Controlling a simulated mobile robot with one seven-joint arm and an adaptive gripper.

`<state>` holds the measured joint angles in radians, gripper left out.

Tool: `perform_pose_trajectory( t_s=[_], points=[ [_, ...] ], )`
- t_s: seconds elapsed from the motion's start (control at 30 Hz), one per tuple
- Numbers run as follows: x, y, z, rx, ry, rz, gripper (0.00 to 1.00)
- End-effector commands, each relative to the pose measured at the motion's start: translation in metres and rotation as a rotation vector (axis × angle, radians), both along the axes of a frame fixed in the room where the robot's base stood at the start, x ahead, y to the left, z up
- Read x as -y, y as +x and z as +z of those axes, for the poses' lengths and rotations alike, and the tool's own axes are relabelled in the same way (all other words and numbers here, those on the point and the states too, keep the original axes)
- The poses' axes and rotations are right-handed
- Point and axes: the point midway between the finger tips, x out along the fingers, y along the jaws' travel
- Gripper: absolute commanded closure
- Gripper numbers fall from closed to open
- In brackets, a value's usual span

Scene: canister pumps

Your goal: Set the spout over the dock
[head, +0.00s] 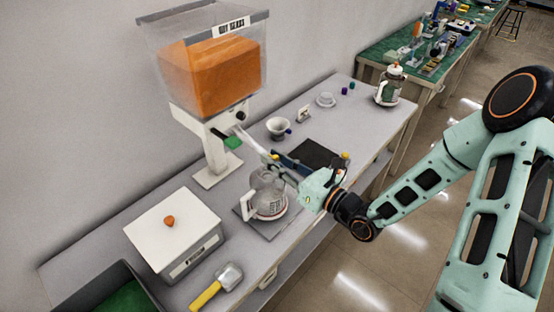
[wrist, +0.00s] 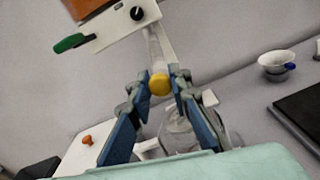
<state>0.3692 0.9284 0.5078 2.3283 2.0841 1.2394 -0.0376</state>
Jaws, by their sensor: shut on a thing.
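The spout (head: 252,141) is a pale, thin chute. It slopes down from the dispenser's white head toward my gripper, and in the wrist view the spout (wrist: 154,48) rises to that head. Its yellow end knob (wrist: 159,84) lies between my fingertips. My gripper (head: 274,158) is shut on this knob; its blue fingers (wrist: 156,90) stand on either side. I cannot tell for certain which part is the dock; the jug and my gripper partly hide this area.
The dispenser (head: 216,143) holds orange contents and has a green lever (head: 233,142). A white box (head: 172,225), a yellow-handled scoop (head: 207,294) and a dark bin (head: 75,290) are at the near left. A black pad (head: 318,153) and a white cup (head: 278,127) lie beyond the gripper.

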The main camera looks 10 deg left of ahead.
Motion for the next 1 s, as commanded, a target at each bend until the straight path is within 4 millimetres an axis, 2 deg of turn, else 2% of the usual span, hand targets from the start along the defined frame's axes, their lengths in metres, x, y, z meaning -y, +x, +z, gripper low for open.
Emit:
perform_pose_trajectory(
  t_s=[0.23,0.27,0.4,0.77,0.87,1.0],
  points=[
    [-0.002,-0.004,-0.001,-0.005,0.001,0.008,1.00],
    [-0.002,-0.004,-0.001,-0.005,0.001,0.008,0.79],
    [-0.002,-0.003,0.000,-0.004,0.001,0.007,0.64],
    [0.004,-0.004,0.000,-0.002,-0.001,0.002,0.64],
    [0.016,-0.009,-0.001,-0.003,-0.001,0.002,0.64],
    [0.041,-0.023,-0.001,-0.003,-0.002,-0.001,0.64]
  ],
)
